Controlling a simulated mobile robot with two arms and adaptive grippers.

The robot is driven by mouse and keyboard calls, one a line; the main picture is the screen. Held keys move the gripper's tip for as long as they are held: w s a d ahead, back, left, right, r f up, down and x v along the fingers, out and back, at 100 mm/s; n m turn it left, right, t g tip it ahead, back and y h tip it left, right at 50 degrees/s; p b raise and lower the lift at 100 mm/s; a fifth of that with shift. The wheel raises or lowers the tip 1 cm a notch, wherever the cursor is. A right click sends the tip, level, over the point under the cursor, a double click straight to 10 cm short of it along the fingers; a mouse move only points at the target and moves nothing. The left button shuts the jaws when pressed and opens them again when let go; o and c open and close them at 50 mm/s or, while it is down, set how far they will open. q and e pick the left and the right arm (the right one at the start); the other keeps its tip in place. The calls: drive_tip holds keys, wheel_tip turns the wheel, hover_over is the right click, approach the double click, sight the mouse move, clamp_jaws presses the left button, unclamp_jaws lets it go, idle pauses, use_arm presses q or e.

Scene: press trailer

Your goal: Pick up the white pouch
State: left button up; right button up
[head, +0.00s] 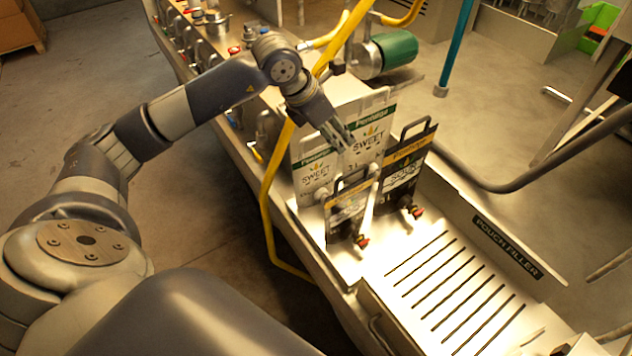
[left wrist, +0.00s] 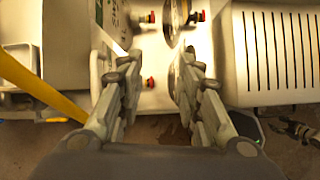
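Two white pouches with green top bands stand upright on the metal trailer: a nearer white pouch (head: 314,174) and a farther white pouch (head: 377,122). Two dark-fronted pouches with looped handles and red-capped spouts stand in front: a nearer dark pouch (head: 345,218) and a farther dark pouch (head: 411,164). My left gripper (head: 343,138) is above the white pouches, its fingers partly over the farther one. In the left wrist view my left gripper (left wrist: 160,66) is open, with nothing clearly held between its fingers. I cannot tell whether it touches a pouch.
A slotted metal deck (head: 455,285) lies right of the pouches, with a "POUCH FILLER" sign (head: 506,247) at its edge. A yellow pipe frame (head: 268,190) rises close left of the pouches. A green motor (head: 396,49) and a dark hose (head: 520,184) are beyond.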

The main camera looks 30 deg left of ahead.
sight(312, 137)
use_arm(q)
drive_tip(key=a+r+y, duration=0.1)
drive_tip(key=a+y, duration=0.2)
drive_tip(key=a, duration=0.5)
drive_tip(key=shift+n+g, duration=0.3)
drive_tip(key=shift+n, duration=0.1)
drive_tip(key=p+x, duration=0.1)
drive_tip(key=x, duration=0.2)
drive_tip(key=p+x, duration=0.2)
drive_tip(key=x, duration=0.1)
drive_tip(key=p+x, duration=0.1)
drive_tip(key=x, duration=0.2)
drive_tip(key=shift+a+f, duration=0.35)
drive_tip(key=shift+w+f, duration=0.15)
drive_tip(key=shift+f, duration=0.15)
clamp_jaws()
